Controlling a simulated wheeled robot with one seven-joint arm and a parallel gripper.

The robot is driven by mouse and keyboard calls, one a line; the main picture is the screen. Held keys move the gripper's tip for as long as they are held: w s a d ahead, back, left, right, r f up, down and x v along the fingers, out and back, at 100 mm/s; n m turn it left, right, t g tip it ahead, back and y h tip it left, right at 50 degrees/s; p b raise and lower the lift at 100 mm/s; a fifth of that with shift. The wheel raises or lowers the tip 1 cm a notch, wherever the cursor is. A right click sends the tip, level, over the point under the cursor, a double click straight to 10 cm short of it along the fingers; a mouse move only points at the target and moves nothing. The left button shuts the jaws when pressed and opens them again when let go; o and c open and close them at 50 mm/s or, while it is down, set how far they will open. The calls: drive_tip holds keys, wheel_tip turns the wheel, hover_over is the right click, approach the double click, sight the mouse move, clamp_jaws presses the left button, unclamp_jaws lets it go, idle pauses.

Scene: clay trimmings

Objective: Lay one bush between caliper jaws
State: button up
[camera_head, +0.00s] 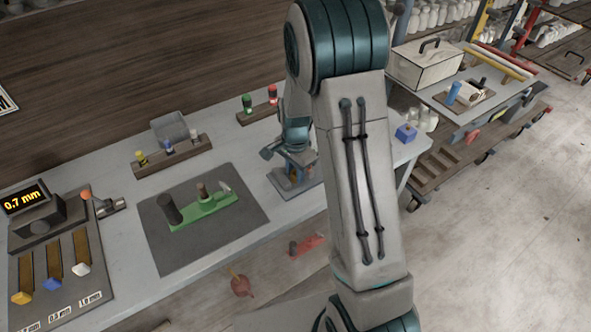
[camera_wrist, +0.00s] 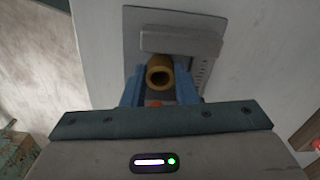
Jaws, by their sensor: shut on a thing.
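My gripper (camera_wrist: 159,88) is shut on a brass-coloured hollow bush (camera_wrist: 159,70), its open end facing the wrist camera between the blue fingers. In the head view my gripper (camera_head: 293,176) is low over a small grey plate (camera_head: 286,192) on the right part of the bench. The wrist view shows a grey plate (camera_wrist: 150,18) with a raised block (camera_wrist: 180,41) and tick marks beside it, which looks like the caliper. The bush is near this block; whether it touches it or lies between jaws is hidden by my fingers.
A dark mat (camera_head: 161,243) with a green tool holder (camera_head: 205,209) lies left of my gripper. Wooden racks (camera_head: 175,156) with small coloured pieces and a grey bin (camera_head: 169,127) stand behind. A display (camera_head: 27,197) reading 0.7 mm stands far left. A blue box (camera_head: 406,133) is at right.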

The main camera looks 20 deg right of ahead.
drive_tip(key=shift+f, duration=0.15)
drive_tip(key=o, duration=1)
drive_tip(key=shift+w+r, duration=0.1)
drive_tip(key=shift+r, duration=0.35)
wheel_tip(320, 180, up, 10)
drive_tip(key=r, duration=0.1)
drive_tip(key=shift+s+r+n+t+b, duration=0.15)
drive_tip(key=shift+s+r+n+t, duration=0.4)
drive_tip(key=shift+s+r+n, duration=2.15)
drive_tip(key=shift+s+r+n+t+b, duration=0.15)
drive_tip(key=shift+s+n+t, duration=0.85)
drive_tip(key=shift+s, duration=3.45)
drive_tip(key=shift+s+r+n+t+b, duration=0.15)
drive_tip(key=shift+s+r+n, duration=1.25)
drive_tip(key=shift+s+n, duration=1.65)
drive_tip(key=shift+s+m, duration=0.55)
